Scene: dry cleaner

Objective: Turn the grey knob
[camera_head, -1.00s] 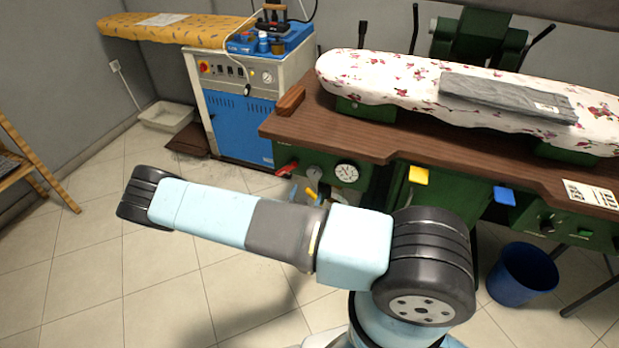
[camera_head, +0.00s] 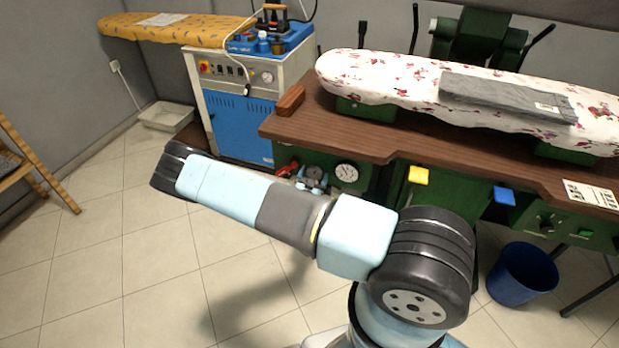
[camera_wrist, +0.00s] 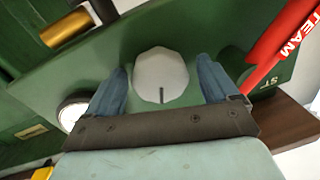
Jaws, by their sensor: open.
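The grey knob (camera_wrist: 161,74) is a pale, faceted round knob with a dark mark, on a green panel (camera_wrist: 200,30) in the wrist view. My gripper (camera_wrist: 168,80) is open, with one blue finger on each side of the knob. I cannot tell whether the fingers touch it. In the head view the knob (camera_head: 315,172) shows small on the green front of the table, between a red handle and a dial. My gripper (camera_head: 312,184) is partly hidden there behind my own arm.
The red handle (camera_wrist: 285,42) lettered "TEAM" is close to the right finger, and a round gauge (camera_wrist: 73,109) is at the left. A brown table edge (camera_head: 340,135) overhangs the panel. A blue bin (camera_head: 523,274) stands at the right.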

